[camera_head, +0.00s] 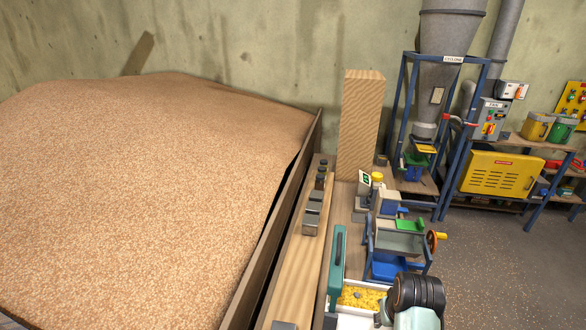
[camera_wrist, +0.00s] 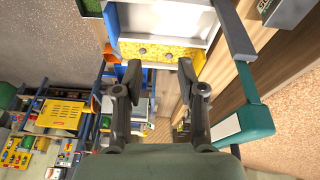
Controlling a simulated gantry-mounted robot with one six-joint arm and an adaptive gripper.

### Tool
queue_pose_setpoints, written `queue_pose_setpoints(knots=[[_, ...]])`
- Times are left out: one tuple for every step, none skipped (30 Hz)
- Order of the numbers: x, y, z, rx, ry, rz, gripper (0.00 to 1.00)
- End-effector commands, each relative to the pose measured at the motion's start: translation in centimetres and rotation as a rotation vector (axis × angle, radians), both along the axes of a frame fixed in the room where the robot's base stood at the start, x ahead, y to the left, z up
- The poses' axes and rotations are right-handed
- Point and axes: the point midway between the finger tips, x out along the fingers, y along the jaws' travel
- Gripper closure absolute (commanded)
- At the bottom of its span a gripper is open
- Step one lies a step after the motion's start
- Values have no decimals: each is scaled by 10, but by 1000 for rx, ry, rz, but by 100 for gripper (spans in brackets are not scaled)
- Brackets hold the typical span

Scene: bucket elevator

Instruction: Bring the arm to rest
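My gripper (camera_wrist: 160,70) shows in the wrist view with its two dark fingers spread apart and nothing between them. Beyond the fingertips is a white tray (camera_wrist: 165,18) with yellow grains (camera_wrist: 160,54) in it. The fingers look apart from the tray, though the exact gap is hard to judge. In the head view, part of my arm (camera_head: 418,292) shows at the bottom right, beside the yellow grains (camera_head: 362,298). The fingers cannot be made out in that view.
A teal bar (camera_head: 337,262) stands beside the grains. A blue bin (camera_head: 388,268) and an orange handwheel (camera_head: 432,241) are close to my arm. A tall wooden bucket-elevator casing (camera_head: 360,125) rises behind. A large grain heap (camera_head: 150,200) fills the left. Open floor (camera_head: 500,270) lies at right.

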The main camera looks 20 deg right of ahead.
Motion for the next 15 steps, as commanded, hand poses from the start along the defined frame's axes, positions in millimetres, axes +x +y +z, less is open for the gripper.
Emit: queue_pose_setpoints(knots=[[16,16,5,-32,-47,31,60],[25,25,10,-53,-79,47,60],[37,38,16,-80,-123,70,60],[47,49,22,-101,-159,89,60],[56,61,29,-120,-198,108,60],[68,79,38,-147,-253,134,60],[76,93,46,-167,-300,156,60],[85,109,56,-186,-349,180,60],[95,134,69,-211,-422,214,60],[102,155,81,-228,-482,241,60],[107,176,95,-245,-547,267,60],[111,206,114,-263,-637,305,60],[112,228,127,-272,-702,331,60],[112,249,142,-278,-768,354,60],[108,277,162,-284,-854,385,60]])
